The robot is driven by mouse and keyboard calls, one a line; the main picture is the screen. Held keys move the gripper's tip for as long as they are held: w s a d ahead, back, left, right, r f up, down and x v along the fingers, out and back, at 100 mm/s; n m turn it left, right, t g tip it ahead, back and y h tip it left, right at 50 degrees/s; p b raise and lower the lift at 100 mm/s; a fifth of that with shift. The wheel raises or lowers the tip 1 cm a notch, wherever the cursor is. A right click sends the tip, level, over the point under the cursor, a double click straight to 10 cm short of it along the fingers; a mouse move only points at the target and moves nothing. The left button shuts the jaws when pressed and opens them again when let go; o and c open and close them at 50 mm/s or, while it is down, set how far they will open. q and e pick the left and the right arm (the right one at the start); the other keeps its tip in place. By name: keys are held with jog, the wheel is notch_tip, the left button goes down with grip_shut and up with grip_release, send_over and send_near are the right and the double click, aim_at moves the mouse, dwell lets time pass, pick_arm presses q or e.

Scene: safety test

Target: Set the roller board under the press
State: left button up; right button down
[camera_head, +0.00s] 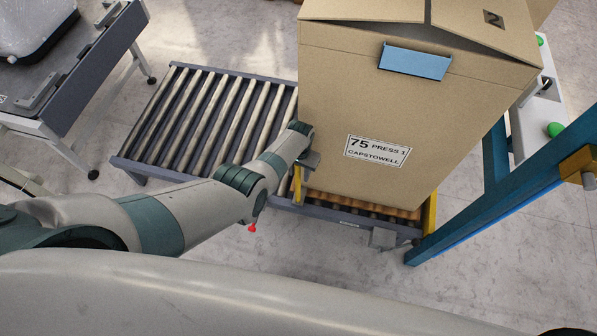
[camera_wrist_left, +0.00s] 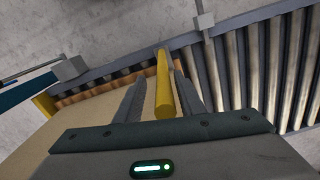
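A tan board or pallet edge (camera_head: 385,208) with darker rollers beneath shows at the foot of a large cardboard carton. I cannot tell for sure that it is the roller board. A yellow upright bar (camera_head: 297,186) stands at its left front corner and a second one (camera_head: 430,213) at its right. My left gripper (camera_head: 303,172) is at the left bar, beside the carton. In the left wrist view the yellow bar (camera_wrist_left: 163,85) lies between my two grey fingers (camera_wrist_left: 157,95), with a gap visible; they look open around it. My right gripper is out of view.
The carton (camera_head: 410,120), labelled "75 PRESS 1", stands upright on the conveyor's right part. The roller conveyor (camera_head: 210,115) is bare to the left. A blue press frame (camera_head: 497,205) stands close on the right. A grey-topped table (camera_head: 85,75) is at upper left.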

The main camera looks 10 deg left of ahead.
pick_arm(q)
jog(key=shift+r+p, duration=0.45)
jog(key=shift+r, duration=0.25)
notch_tip(320, 180, up, 7)
jog(key=shift+f+p, duration=0.1)
jog(key=shift+p, duration=1)
notch_tip(320, 180, up, 9)
